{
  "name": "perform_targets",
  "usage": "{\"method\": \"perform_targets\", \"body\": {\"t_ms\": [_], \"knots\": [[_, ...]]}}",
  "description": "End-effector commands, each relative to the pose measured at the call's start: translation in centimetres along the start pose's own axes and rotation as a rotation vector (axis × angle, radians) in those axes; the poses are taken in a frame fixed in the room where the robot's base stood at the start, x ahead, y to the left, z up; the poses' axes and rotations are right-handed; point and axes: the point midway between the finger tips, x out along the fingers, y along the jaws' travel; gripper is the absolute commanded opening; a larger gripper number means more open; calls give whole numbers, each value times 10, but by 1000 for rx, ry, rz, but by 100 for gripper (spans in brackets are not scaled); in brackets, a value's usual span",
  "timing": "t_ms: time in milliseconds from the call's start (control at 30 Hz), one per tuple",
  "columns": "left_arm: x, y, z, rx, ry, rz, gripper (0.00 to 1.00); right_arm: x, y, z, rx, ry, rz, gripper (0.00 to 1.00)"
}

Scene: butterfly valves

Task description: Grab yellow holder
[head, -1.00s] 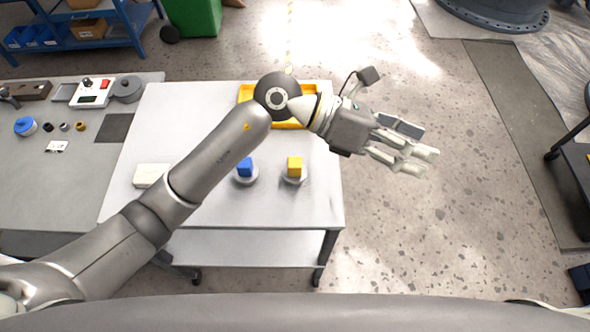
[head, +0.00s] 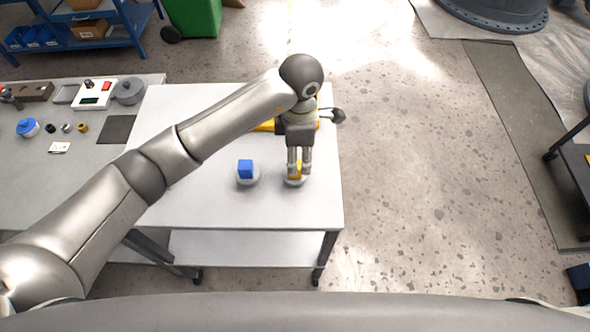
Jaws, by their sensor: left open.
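The yellow holder (head: 297,178) stands on a round grey base near the right edge of the white table (head: 210,210). My left gripper (head: 298,172) points down over it, with its fingers open around or just in front of the yellow part and hiding much of it. I cannot tell whether the fingers touch it. A blue holder (head: 246,169) stands on a similar round base to the left, clear of the gripper. My right gripper does not show.
A yellow tray (head: 264,126) lies behind my left gripper, mostly hidden by my arm. A grey bench (head: 50,190) with small parts and a white device (head: 94,94) adjoins on the left. The table's front is clear. Open floor lies to the right.

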Motion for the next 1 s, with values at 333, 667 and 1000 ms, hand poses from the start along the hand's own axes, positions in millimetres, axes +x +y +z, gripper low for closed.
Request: {"method": "perform_targets", "body": {"t_ms": [333,667,1000], "knots": [[29,-1,-8,-2,0,-6,55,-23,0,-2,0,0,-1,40],[58,1,-9,1,-3,1,55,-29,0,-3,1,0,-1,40],[58,1,-9,1,-3,0,30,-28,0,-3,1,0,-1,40]]}}
